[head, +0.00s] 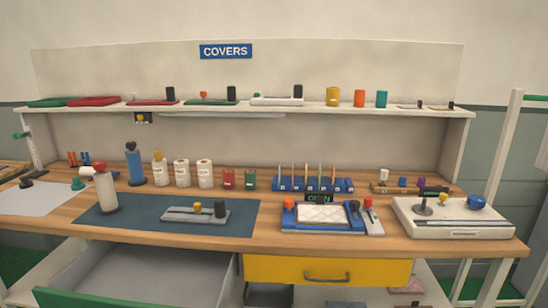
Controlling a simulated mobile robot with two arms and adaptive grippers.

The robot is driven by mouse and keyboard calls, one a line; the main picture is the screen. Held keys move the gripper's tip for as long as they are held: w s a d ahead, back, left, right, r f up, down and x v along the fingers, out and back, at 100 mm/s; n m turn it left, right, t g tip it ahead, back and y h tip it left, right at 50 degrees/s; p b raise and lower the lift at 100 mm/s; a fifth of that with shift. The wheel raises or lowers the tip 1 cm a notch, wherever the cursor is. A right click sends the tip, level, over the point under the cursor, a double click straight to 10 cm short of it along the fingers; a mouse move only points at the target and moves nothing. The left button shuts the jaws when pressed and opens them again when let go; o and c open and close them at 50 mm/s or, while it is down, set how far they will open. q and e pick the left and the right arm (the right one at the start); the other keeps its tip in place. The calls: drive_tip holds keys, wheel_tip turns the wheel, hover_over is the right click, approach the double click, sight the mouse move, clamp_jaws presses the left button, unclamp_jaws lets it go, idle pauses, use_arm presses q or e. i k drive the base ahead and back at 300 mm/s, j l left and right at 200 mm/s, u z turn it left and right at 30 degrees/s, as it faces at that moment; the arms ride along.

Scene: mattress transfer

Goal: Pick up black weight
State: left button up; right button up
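Several black cylinders that look like weights are in the head view. One black cylinder (220,209) sits at the right end of a grey flat device (185,216) on the dark blue mat (120,225), beside a small yellow knob (197,207). Other black cylinders stand on the upper shelf: one at the left (170,93), one near the middle (231,94) and one farther right (298,91). I cannot tell which one the task names. Neither of my grippers is in view.
The wooden workbench (265,238) holds a white bottle with a red top (106,191), a blue bottle (133,165), white jars, a blue-framed tray (287,219) and a white device (470,228). An open grey drawer (150,275) juts out below, left of a yellow drawer (290,270).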

sight(25, 184)
drive_tip(key=u, duration=1.25)
drive_tip(key=i+j+z, duration=0.2)
drive_tip(key=z, duration=0.25)
drive_tip(key=i+j+z, duration=0.25)
drive_tip(key=z, duration=0.25)
drive_tip(key=i+j+z, duration=0.1)
drive_tip(key=j, duration=0.3)
drive_tip(key=i+j+z, duration=0.1)
drive_tip(key=i+j, duration=0.15)
drive_tip(key=j, duration=0.15)
drive_tip(key=i+j, duration=0.15)
drive_tip(key=j, duration=0.25)
drive_tip(key=i+j+z, duration=0.15)
drive_tip(key=j, duration=0.25)
drive_tip(key=i+j+z, duration=0.1)
drive_tip(key=j, duration=0.35)
drive_tip(key=i+j+z, duration=0.1)
drive_tip(key=j, duration=0.3)
